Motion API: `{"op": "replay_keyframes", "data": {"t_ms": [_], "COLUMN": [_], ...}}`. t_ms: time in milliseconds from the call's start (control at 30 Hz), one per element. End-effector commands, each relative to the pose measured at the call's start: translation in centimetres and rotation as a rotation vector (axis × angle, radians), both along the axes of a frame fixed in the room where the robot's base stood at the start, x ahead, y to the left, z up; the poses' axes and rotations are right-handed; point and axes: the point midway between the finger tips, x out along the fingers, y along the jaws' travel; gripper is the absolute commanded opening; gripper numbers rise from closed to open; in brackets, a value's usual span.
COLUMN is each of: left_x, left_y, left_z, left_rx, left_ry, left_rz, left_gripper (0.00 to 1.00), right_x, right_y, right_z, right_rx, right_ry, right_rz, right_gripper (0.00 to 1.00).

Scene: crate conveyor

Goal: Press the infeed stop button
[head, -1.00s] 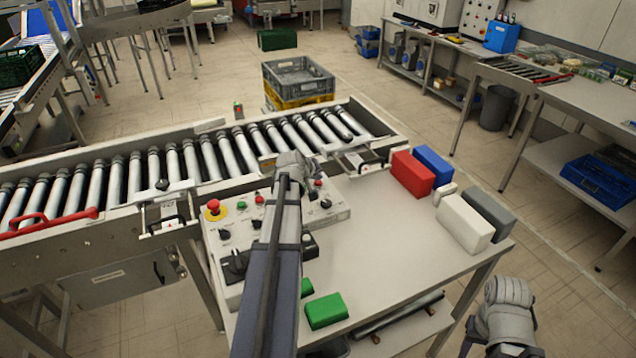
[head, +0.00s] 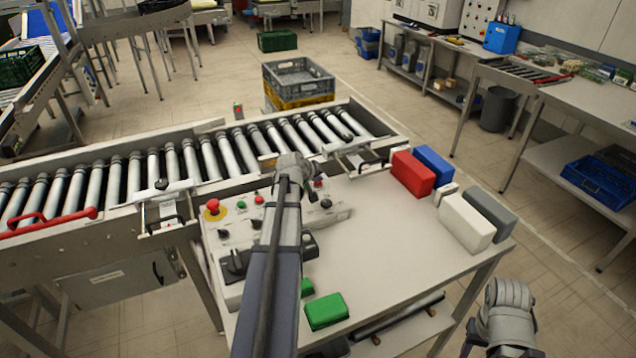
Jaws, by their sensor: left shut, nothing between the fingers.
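The control panel (head: 230,262) sits on the left of the table against the roller conveyor. It has a red mushroom button on a yellow base (head: 213,207), a green button (head: 241,205), a small red button (head: 258,199) and another red button (head: 318,183) further right. Labels are too small to read, so I cannot tell which is the infeed stop. My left gripper (head: 292,164) is shut and empty over the far edge of the panel, just left of the right-hand red button. My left arm hides part of the panel. My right gripper (head: 506,318) is low right, its fingers unclear.
Red (head: 413,173), blue (head: 434,165), white (head: 465,222) and grey (head: 489,214) blocks stand on the table's right side. A green block (head: 327,311) lies near the front edge. The table middle is clear. The roller conveyor (head: 205,157) runs behind the panel.

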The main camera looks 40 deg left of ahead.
Motion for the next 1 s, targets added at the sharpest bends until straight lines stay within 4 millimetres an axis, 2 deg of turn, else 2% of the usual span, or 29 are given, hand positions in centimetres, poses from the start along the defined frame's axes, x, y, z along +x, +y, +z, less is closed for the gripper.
{"op": "replay_keyframes", "data": {"t_ms": [267,633,1000], "left_x": [0.0,0.0,0.0], "left_y": [0.0,0.0,0.0], "left_z": [0.1,1.8,1.8], "left_rx": [-0.001,-0.001,-0.001], "left_ry": [0.002,0.001,0.001], "left_rz": [-0.001,-0.001,-0.001], "left_gripper": [0.0,0.0,0.0], "right_x": [0.0,0.0,0.0], "right_y": [0.0,0.0,0.0], "right_z": [0.1,1.8,1.8], "right_rx": [0.0,0.0,0.0], "right_ry": [0.0,0.0,0.0], "right_rz": [0.0,0.0,0.0], "right_gripper": [0.5,0.5,0.5]}}
